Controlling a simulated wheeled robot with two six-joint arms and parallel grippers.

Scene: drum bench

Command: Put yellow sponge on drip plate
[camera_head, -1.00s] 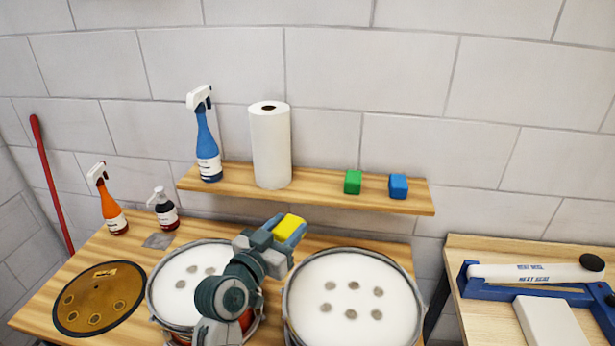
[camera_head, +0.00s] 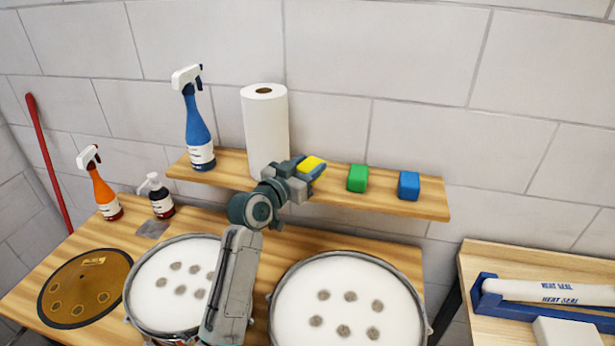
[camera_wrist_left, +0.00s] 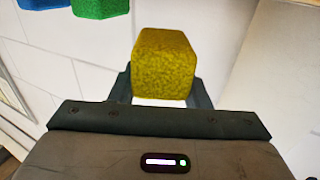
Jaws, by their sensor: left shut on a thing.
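My left gripper (camera_head: 307,171) is shut on the yellow sponge (camera_head: 313,163). In the head view it overlaps the wooden shelf, just left of the green sponge. In the left wrist view the yellow sponge (camera_wrist_left: 165,65) sits between the two fingers of my left gripper (camera_wrist_left: 162,88) and sticks out past them. A small flat grey plate (camera_head: 152,229), which looks like the drip plate, lies bare on the bench at the left, near the soap bottle. My right gripper is not in view.
On the shelf (camera_head: 425,207) stand a blue spray bottle (camera_head: 198,130), a paper roll (camera_head: 265,130), a green sponge (camera_head: 357,178) and a blue sponge (camera_head: 409,186). Two drums (camera_head: 345,300) fill the bench front.

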